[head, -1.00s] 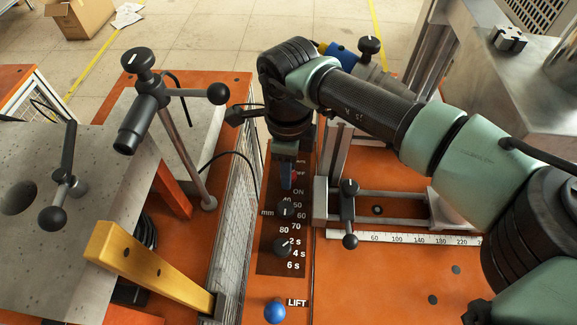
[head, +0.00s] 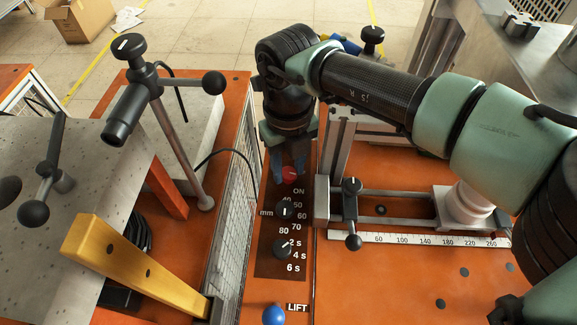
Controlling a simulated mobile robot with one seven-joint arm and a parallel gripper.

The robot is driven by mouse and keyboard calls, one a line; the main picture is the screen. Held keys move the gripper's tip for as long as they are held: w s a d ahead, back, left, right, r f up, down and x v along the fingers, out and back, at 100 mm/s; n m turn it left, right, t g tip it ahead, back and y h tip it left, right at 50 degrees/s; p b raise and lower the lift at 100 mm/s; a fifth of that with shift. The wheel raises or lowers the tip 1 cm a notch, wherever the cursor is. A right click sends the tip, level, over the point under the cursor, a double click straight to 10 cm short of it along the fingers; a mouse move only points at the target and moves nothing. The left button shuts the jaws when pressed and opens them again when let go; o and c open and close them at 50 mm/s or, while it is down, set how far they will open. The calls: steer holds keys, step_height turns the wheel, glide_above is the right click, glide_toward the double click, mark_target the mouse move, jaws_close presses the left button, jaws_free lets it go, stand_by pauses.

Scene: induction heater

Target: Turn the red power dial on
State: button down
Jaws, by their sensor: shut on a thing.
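The red power dial (head: 290,173) is at the top of the dark control panel (head: 268,262), just above the "ON" label. My gripper (head: 288,168) points down at it from above. Its two blue-grey fingers stand on the left and right of the dial and are shut on it. The fingers hide the dial's sides, and my gripper covers the panel's top end. I cannot read the dial's pointer.
Below the red dial are a black mm dial (head: 284,210), a black seconds dial (head: 282,248) and a blue LIFT knob (head: 274,314). A black-handled slide (head: 351,212) stands close on the right. A mesh guard (head: 236,215) runs along the left.

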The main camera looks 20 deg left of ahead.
mark_target(289, 172)
steer(key=m+b, duration=0.1)
steer(key=m, duration=0.5)
steer(key=shift+m+b, duration=0.3)
steer(key=shift+r, duration=0.1)
stand_by(0.3)
steer(key=c, duration=0.5)
jaws_free()
step_height(289, 172, up, 13)
stand_by(0.4)
